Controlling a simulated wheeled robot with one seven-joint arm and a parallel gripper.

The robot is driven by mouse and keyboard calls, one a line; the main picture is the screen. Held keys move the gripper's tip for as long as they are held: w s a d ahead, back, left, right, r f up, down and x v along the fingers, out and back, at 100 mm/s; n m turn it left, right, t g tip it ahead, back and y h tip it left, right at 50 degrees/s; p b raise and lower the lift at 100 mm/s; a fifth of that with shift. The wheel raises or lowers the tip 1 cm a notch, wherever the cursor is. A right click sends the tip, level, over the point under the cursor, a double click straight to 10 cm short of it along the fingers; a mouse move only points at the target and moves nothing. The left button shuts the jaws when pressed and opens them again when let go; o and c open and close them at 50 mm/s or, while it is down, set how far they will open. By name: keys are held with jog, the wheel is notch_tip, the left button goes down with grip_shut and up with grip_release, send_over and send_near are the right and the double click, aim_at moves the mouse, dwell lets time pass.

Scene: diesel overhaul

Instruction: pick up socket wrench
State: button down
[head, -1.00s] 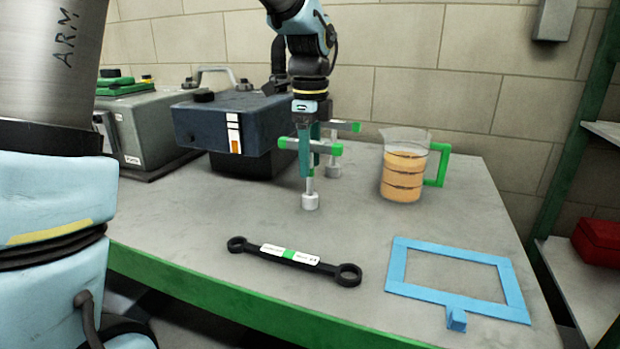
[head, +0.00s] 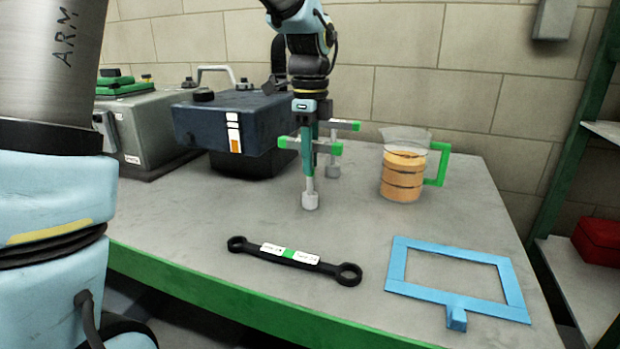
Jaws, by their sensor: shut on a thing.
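A T-handled socket wrench with green handle ends stands upright near the middle of the table, its grey socket end (head: 310,200) down at the tabletop. My gripper (head: 308,160) points straight down over it, its teal fingers shut on the wrench around the handle and upper shaft. The fingers hide part of the crossbar and shaft. I cannot tell whether the held wrench's socket touches the table.
A black ring spanner (head: 325,266) lies in front, with a blue frame (head: 397,265) to its right. A jug (head: 404,172) of orange liquid stands right of the wrenches. A dark blue box-shaped machine (head: 215,125) stands behind left. The table's front left is clear.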

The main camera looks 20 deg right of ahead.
dwell(0.8)
notch_tip(320, 180, up, 10)
dwell(0.5)
jog(key=c, duration=1.3)
grip_release()
grip_shut()
